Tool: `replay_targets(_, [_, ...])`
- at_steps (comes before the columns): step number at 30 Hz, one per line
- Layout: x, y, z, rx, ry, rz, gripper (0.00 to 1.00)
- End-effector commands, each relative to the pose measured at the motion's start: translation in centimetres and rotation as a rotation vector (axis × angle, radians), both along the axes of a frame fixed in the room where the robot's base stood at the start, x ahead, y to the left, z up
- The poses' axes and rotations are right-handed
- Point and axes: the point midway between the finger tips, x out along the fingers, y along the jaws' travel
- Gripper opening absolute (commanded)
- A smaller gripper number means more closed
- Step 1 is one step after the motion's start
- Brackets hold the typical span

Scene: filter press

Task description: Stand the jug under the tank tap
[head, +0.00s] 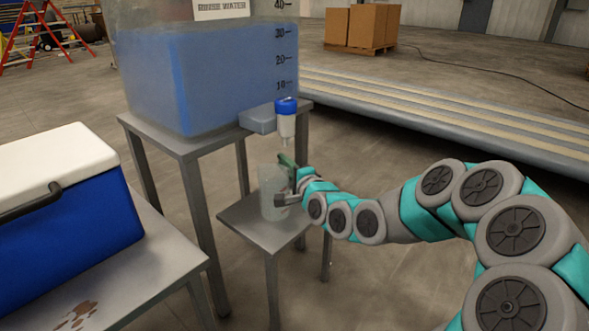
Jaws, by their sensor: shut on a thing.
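The jug (270,186) is a pale translucent vessel, upright at the small grey stand (240,222). It is just below the tank tap (286,120), which has a blue top and a white body. I cannot tell whether the jug's base touches the stand. My gripper (283,182) comes from the right and is shut on the jug near its right side. Part of the jug is hidden by the gripper. The tank (215,75) holds blue liquid and stands on a taller grey table (190,146).
A blue cooler with a white lid (70,220) sits on a grey table (150,270) at the left. A long low ridged platform (430,105) runs behind my arm. Cardboard boxes (362,26) stand on a pallet at the back. A red ladder (18,40) is far left.

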Motion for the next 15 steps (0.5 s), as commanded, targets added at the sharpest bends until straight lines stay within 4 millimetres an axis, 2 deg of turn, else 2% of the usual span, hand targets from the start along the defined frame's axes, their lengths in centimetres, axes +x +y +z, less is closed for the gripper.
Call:
replay_targets(3, [2.5, -0.9, -0.2, -0.001, -0.005, -0.004, 0.00])
replay_targets(9, [5.8, -1.9, -0.7, -0.003, -0.001, -0.001, 0.00])
replay_targets(15, [7.5, -2.5, -0.6, 0.001, -0.003, -0.001, 0.00])
